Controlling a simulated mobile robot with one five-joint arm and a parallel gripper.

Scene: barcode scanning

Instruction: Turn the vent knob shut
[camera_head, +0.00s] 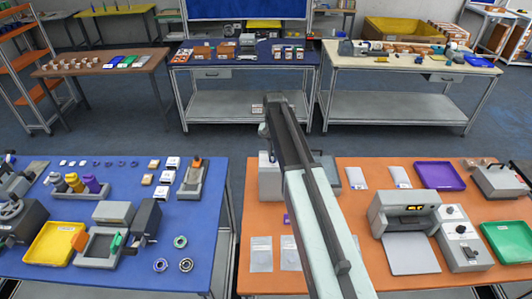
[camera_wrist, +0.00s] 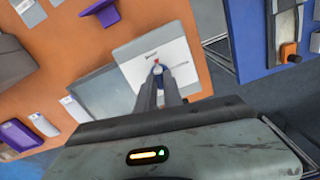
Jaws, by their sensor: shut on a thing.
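In the wrist view a pale square panel (camera_wrist: 130,62) on the orange table has a small round knob (camera_wrist: 157,67) near its middle. A thin line runs right from the knob across the panel. My gripper (camera_wrist: 158,76) is shut on this knob, with its two dark fingers around it. The fingers hide much of the knob, so how far it is turned is hard to tell. In the head view a grey box (camera_head: 269,178) at the orange table's left edge is partly behind my arm. My fingertips cannot be made out there.
The orange table (camera_head: 353,241) also holds a grey machine with a display (camera_head: 405,215), a control box (camera_head: 462,240), a purple tray (camera_head: 440,176) and a green tray (camera_head: 509,241). A narrow gap separates it from the blue table (camera_head: 205,240), which carries devices and small parts.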

